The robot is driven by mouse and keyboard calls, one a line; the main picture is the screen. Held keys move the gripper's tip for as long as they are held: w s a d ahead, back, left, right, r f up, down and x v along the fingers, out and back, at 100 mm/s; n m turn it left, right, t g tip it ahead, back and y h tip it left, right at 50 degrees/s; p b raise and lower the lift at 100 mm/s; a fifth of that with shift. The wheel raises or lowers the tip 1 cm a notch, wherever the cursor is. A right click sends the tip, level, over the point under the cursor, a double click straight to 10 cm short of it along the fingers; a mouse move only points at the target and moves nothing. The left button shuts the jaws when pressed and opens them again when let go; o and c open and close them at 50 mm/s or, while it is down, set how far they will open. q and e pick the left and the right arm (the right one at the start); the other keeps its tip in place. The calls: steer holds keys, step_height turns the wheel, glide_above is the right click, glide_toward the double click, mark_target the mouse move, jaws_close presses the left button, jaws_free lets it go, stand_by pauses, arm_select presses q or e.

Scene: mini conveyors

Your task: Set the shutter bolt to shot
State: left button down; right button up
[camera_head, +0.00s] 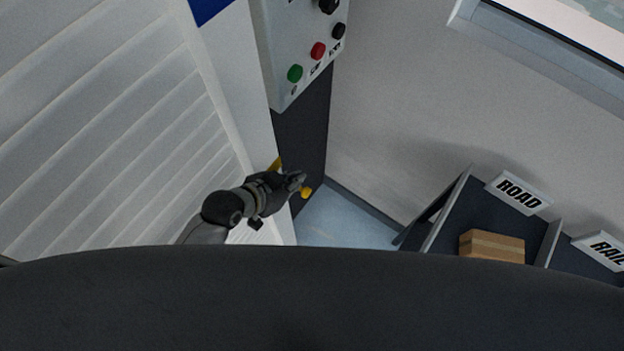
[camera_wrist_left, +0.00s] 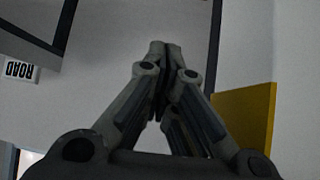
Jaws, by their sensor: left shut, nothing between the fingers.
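The white ribbed shutter (camera_head: 110,130) fills the left of the head view. Beside its frame is a dark strip (camera_head: 305,130) with yellow parts, likely the bolt. One yellow piece (camera_head: 275,164) shows just above my left gripper, and a small yellow knob (camera_head: 306,192) shows just past its fingertips. My left gripper (camera_head: 300,180) is shut and empty, close to both; I cannot tell whether it touches them. In the left wrist view its fingertips (camera_wrist_left: 164,48) are together, and a yellow plate (camera_wrist_left: 245,115) stands to their right. My right gripper is not in view.
A grey control box (camera_head: 290,50) with green, red and black buttons hangs above the dark strip. At the right, a dark rack (camera_head: 448,215) with a ROAD sign (camera_head: 518,192) and a RAIL sign (camera_head: 602,248) holds a brown box (camera_head: 490,245). Blue floor (camera_head: 345,220) lies between.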

arm_select(q)
steer(key=w+d+f+p, duration=0.1)
steer(key=w+d+f, duration=0.1)
steer(key=f, duration=0.3)
steer(key=w+d+f+p, duration=0.1)
steer(key=w+d+f, duration=0.1)
steer(key=f, duration=0.3)
steer(key=shift+w+f, duration=0.35)
steer(key=shift+d, duration=0.1)
steer(key=shift+w+f, duration=0.1)
